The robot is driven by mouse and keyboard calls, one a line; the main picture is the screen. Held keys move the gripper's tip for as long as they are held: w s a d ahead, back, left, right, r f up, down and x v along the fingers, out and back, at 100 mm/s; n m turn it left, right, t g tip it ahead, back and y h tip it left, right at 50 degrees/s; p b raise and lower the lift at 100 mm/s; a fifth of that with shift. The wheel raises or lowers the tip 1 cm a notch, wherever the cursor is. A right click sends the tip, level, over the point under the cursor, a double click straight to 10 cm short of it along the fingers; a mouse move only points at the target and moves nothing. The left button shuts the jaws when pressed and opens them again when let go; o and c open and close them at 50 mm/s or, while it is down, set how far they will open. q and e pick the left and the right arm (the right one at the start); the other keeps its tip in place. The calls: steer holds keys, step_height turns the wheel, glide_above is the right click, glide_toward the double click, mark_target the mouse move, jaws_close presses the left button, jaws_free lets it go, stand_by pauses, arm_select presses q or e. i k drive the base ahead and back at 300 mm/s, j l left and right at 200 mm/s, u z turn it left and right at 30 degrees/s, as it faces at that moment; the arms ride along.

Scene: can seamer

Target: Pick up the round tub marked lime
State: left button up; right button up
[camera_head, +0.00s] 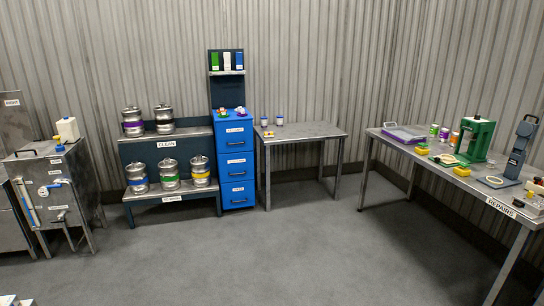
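No label reading lime is legible from here. Several small round containers stand at the back of the right-hand bench: one with a green band (434,130), one with a purple band (444,133) and one partly red (454,138). Two small pale round tubs, a left one (264,121) and a right one (279,120), stand on the back table; their markings are too small to read. Neither of my grippers shows in the head view.
The right-hand bench (408,149) also carries a purple tray (404,134), a green press (477,138) and a blue-grey device (519,148). A blue drawer cabinet (236,164) stands beside the keg rack (168,138) and the back table (310,131). The middle floor is clear.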

mark_target(264, 122)
steer(key=i, duration=6.05)
